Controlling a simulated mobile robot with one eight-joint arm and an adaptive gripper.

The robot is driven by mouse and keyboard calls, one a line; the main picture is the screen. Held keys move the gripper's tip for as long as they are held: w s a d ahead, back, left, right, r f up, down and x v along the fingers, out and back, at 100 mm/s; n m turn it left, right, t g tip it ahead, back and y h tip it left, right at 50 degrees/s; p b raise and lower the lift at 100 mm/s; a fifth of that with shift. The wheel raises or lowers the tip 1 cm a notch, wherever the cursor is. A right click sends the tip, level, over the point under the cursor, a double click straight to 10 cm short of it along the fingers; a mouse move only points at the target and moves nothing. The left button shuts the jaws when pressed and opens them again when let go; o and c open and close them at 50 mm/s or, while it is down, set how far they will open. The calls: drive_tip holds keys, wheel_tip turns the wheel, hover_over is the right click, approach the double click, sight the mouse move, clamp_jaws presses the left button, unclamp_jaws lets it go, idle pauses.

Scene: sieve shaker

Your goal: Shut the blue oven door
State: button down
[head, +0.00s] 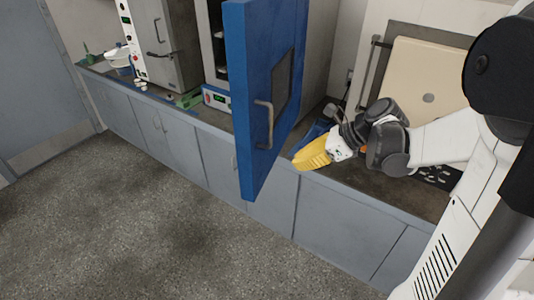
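The blue oven door (252,90) stands wide open in the head view, swung out past the front edge of the counter. It has a dark window and a grey vertical handle (265,124) on the face towards the right. The oven's pale body (318,45) is behind the door and partly hidden by it. My gripper (311,155), with yellow fingers, is to the right of the door's lower part, above the counter edge. A gap shows between it and the handle. Its fingers are seen side-on, so I cannot tell whether they are open or shut.
The counter (340,190) runs along the wall with grey cabinets below. A second oven (165,40) stands at the left, with small items near it. A beige panel (425,85) stands behind my arm. The floor (140,220) in front is clear.

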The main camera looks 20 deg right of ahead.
sight(255, 172)
drive_tip(key=x, duration=0.3)
drive_tip(key=r+b+x, duration=0.1)
drive_tip(key=x, duration=0.3)
drive_tip(key=w+a+b+x, duration=0.1)
drive_tip(key=x, duration=0.3)
drive_tip(key=shift+w+a, duration=0.15)
drive_tip(key=shift+a, duration=0.05)
drive_tip(key=shift+w+a+r, duration=0.1)
drive_tip(key=shift+w+a, duration=0.25)
drive_tip(key=shift+a, duration=0.1)
